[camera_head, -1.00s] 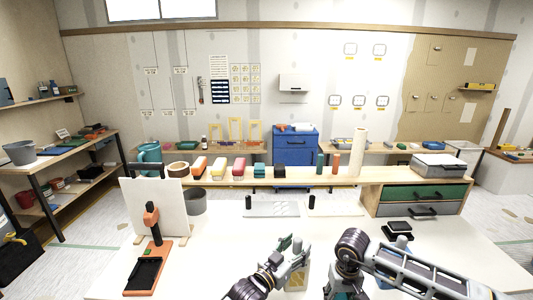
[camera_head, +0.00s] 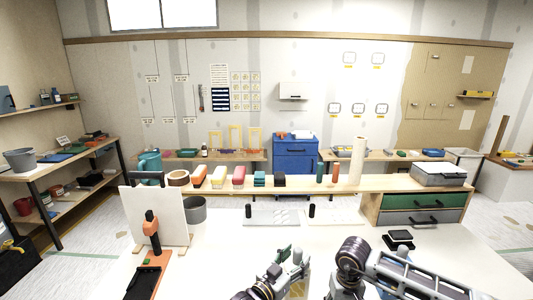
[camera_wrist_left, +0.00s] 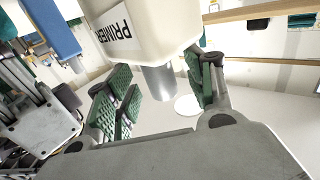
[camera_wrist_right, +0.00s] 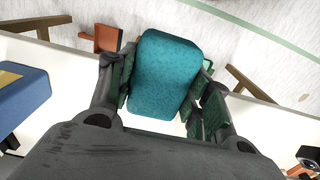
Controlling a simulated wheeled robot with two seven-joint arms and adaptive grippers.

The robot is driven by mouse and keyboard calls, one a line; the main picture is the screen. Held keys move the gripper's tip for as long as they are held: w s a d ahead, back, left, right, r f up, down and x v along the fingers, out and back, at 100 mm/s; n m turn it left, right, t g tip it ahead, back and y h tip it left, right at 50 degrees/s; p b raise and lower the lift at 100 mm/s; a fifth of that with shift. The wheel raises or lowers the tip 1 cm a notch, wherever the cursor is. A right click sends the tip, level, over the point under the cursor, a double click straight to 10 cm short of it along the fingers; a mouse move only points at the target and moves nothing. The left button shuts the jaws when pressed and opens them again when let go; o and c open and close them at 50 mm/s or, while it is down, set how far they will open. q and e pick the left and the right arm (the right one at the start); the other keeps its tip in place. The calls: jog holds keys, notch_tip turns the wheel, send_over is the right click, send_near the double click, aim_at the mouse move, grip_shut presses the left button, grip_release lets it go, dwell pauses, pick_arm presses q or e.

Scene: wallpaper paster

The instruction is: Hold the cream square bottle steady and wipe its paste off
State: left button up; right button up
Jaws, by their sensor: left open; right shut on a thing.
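The cream square bottle (camera_wrist_left: 150,30), marked PRIMER, fills the top of the left wrist view. Its grey neck (camera_wrist_left: 158,80) shows between the fingers of my left gripper (camera_wrist_left: 163,92), which is open around it. In the head view the bottle (camera_head: 299,286) shows at the bottom edge with a tan patch, beside my left gripper (camera_head: 292,258). I cannot tell whether that patch is paste. My right gripper (camera_wrist_right: 165,95) is shut on a teal sponge-like pad (camera_wrist_right: 165,70).
A blue object (camera_wrist_right: 20,95) with a yellow patch stands left in the right wrist view. An orange-and-black tool (camera_head: 151,230) stands by a white board (camera_head: 160,215) on the left. The white table (camera_head: 225,250) is clear between.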

pick_arm(q)
jog(key=shift+w+d, duration=0.1)
jog(key=shift+w+d, duration=0.35)
jog(key=shift+w+d, duration=0.1)
jog(key=shift+w, duration=0.05)
grip_shut()
dwell(0.4)
jog(key=shift+f, duration=0.1)
dwell(0.8)
